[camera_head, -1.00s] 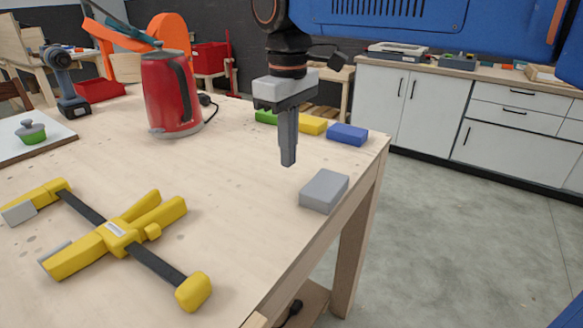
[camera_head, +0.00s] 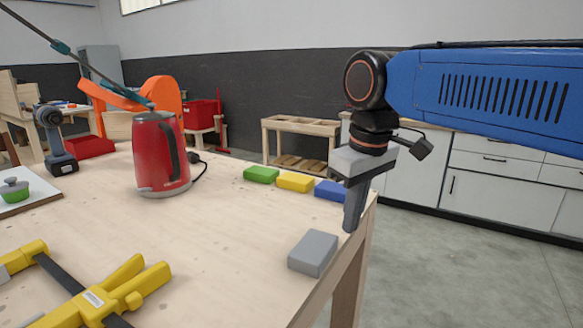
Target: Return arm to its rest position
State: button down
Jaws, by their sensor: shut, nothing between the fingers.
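My gripper (camera_head: 353,218) points down at the table's right edge, its fingers shut and empty. It hangs from my blue arm, which reaches in from the right. In the picture the fingers overlap the right end of the blue block (camera_head: 330,190). A grey block (camera_head: 313,252) lies on the wooden table (camera_head: 220,235) below and left of the fingers, apart from them.
A green block (camera_head: 261,174) and a yellow block (camera_head: 295,181) lie left of the blue one. A red kettle (camera_head: 158,155) stands behind. A yellow clamp (camera_head: 95,300) lies front left. White cabinets (camera_head: 500,190) stand beyond open floor at the right.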

jog(key=s+d+f+m+t, duration=0.1)
jog(key=s+d+f+m, duration=0.2)
jog(key=s+d+f, duration=0.3)
jog(key=s+d+f+m+t, duration=0.2)
jog(key=s+d+f+m, duration=0.2)
jog(key=d+f, duration=0.7)
notch_tip(320, 180, down, 2)
jog(key=shift+s+d+f+m+h, duration=0.2)
jog(key=shift+s+d+m+h, duration=0.15)
jog(key=shift+s, duration=0.6)
